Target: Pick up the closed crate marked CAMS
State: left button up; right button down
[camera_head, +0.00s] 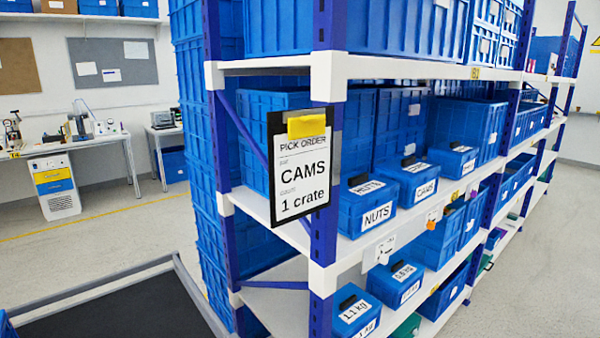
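The crate marked CAMS (418,184) is a small blue lidded crate with a black handle on top. It stands on the middle shelf (350,249), to the right of a similar crate marked NUTS (372,212). Its lid looks closed. A pick order sheet (302,170) on a black clipboard hangs at the shelf corner and reads CAMS, 1 crate. Neither of my grippers is in view.
Another small lidded crate (453,160) stands right of the CAMS crate, with large blue bins (398,112) behind. Small crates (353,312) with weight labels stand on the shelf below. A blue upright (325,240) edges the rack. Floor at right (540,270) is clear.

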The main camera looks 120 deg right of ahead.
aim_at(418, 179)
jog(key=j+z, duration=0.15)
jog(key=z, duration=1.4)
jog(key=l+z, duration=0.1)
jog(key=z, duration=0.3)
jog(key=l+z, duration=0.15)
jog(key=z, duration=0.25)
jog(key=l+z, duration=0.1)
jog(key=z, duration=0.3)
jog(key=l+z, duration=0.15)
jog(key=z, duration=0.65)
jog(key=i+l, duration=0.1)
jog(key=l, duration=1.6)
jog(key=i+l, duration=0.15)
jog(key=l, duration=0.7)
